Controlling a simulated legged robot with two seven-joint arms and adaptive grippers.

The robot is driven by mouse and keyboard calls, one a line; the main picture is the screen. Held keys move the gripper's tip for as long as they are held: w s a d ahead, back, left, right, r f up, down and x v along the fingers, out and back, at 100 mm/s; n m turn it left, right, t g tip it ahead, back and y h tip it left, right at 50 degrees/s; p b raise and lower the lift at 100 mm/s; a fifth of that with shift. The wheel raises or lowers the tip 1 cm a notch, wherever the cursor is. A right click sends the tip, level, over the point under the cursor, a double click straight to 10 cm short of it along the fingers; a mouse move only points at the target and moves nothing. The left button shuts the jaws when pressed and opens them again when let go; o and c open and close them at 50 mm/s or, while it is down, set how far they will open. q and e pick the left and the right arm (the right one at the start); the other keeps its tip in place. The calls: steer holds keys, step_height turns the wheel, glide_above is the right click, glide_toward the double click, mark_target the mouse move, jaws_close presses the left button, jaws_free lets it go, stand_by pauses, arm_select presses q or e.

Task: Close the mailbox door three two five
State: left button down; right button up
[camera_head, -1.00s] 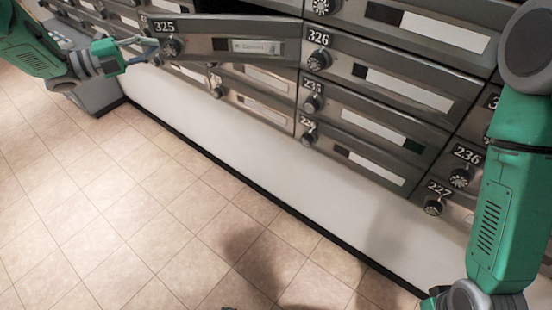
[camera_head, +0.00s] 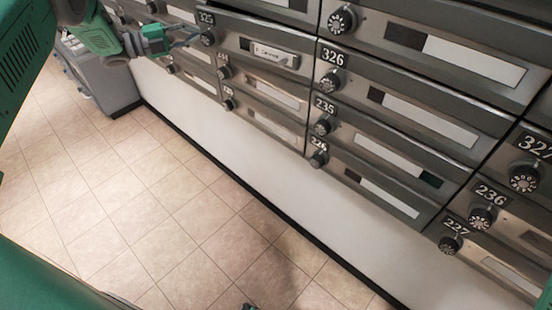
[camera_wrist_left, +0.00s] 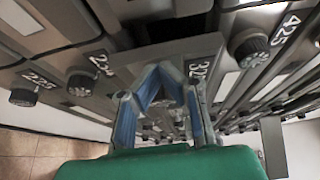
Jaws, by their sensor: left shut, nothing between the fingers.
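Mailbox door 325 (camera_head: 255,45) is a grey metal flap with a black knob, a number plate and a white name label. In the left wrist view the blue-padded fingers (camera_wrist_left: 162,80) point at the door panel (camera_wrist_left: 190,50), whose number is partly hidden. My right gripper is not in view.
Mailbox 326 (camera_head: 420,85) and other closed boxes fill the wall to the right, with protruding knobs. A grey cabinet (camera_head: 103,80) stands at the left. The tiled floor (camera_head: 150,200) in front of the wall is clear.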

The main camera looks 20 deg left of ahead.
arm_select(q)
steer(key=shift+w, duration=0.45)
stand_by(0.4)
